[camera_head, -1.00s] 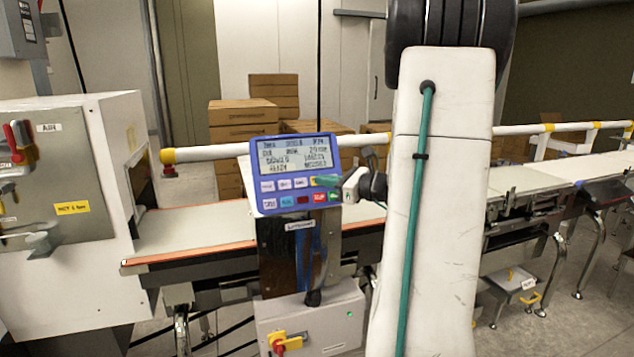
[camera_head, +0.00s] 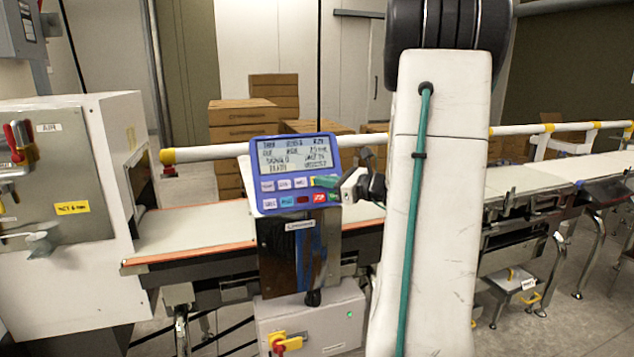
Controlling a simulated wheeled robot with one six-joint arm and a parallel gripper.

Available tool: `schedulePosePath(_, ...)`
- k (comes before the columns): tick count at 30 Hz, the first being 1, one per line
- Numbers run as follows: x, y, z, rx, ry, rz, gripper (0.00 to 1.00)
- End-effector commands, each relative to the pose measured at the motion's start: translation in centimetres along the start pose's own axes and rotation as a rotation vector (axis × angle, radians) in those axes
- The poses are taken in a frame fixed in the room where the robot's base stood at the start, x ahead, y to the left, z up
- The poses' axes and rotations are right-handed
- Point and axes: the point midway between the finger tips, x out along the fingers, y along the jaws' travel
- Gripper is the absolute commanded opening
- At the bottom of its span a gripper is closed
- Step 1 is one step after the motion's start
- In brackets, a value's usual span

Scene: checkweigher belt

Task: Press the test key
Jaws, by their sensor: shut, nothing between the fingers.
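The blue control panel (camera_head: 256,162) stands on a post in front of the belt, with a lit text screen (camera_head: 292,156) and two rows of keys.
The pale belt (camera_head: 190,231) runs behind the panel. A white machine housing (camera_head: 70,150) stands at left. A white rail with yellow joints (camera_head: 205,153) crosses behind. A grey box with a red-yellow switch (camera_head: 285,343) sits below. Cartons (camera_head: 240,118) are stacked at the back.

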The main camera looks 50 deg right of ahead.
Motion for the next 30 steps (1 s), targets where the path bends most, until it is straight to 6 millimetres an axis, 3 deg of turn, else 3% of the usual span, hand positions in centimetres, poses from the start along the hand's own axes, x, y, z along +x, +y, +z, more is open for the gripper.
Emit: schedulePosePath(30, 0.56, -0.43, -0.4, 0.0, 0.0, 0.0, 0.0)
